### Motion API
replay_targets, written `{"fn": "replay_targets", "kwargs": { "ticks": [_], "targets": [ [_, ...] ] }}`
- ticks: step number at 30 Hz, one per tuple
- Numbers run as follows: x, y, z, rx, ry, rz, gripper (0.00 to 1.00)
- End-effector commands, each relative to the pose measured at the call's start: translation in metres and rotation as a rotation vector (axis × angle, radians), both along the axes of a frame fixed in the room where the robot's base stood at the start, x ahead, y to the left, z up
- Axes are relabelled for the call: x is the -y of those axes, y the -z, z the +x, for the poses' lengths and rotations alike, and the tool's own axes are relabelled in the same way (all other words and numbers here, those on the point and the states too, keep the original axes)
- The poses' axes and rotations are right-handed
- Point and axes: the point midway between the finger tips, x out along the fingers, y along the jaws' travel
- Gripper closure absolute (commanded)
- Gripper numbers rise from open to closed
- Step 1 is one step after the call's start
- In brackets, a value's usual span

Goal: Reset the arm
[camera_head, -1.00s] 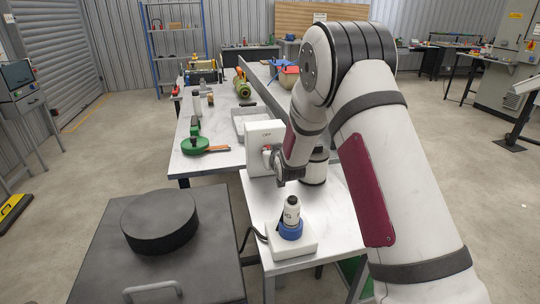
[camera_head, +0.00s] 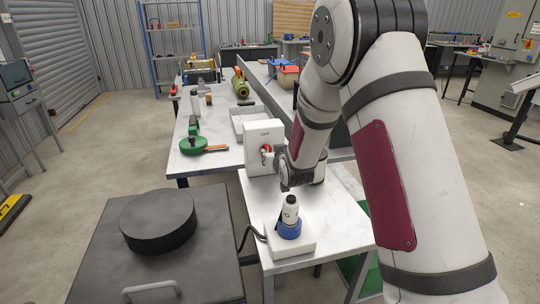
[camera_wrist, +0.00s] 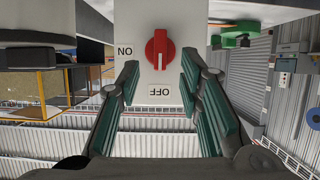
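The white switch box (camera_head: 262,131) stands on the small white table, with an OFF label near its top. Its red knob (camera_wrist: 160,48) is upright in the wrist view, with a pale mark at the end towards the OFF label; the ON label is to the side. My gripper (camera_wrist: 159,72) is open, its green-padded fingers apart on either side of the view of the knob. Nothing is seen between the pads. In the head view my gripper (camera_head: 270,157) is small and partly hidden at the box front. My arm comes in from the right.
A black round block (camera_head: 158,220) lies on the dark cabinet at left. The long white table (camera_head: 205,165) behind holds a green tool and a grey tray.

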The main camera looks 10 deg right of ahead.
Motion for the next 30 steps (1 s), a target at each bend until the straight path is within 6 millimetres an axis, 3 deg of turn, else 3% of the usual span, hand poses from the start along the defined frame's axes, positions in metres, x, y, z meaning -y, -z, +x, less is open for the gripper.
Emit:
{"fn": "replay_targets", "kwargs": {
  "ticks": [5, 15, 20, 26, 30],
  "targets": [
    [0.0, -0.005, -0.013, -0.001, 0.0, 0.0, 0.67],
    [0.0, -0.005, -0.014, -0.001, 0.0, 0.0, 0.67],
    [0.0, -0.024, -0.024, -0.03, 0.002, 0.001, 0.67],
    [0.001, -0.071, -0.068, -0.145, 0.007, 0.007, 0.67],
    [0.001, -0.1, -0.112, -0.239, 0.009, 0.01, 0.67]
  ]
}}
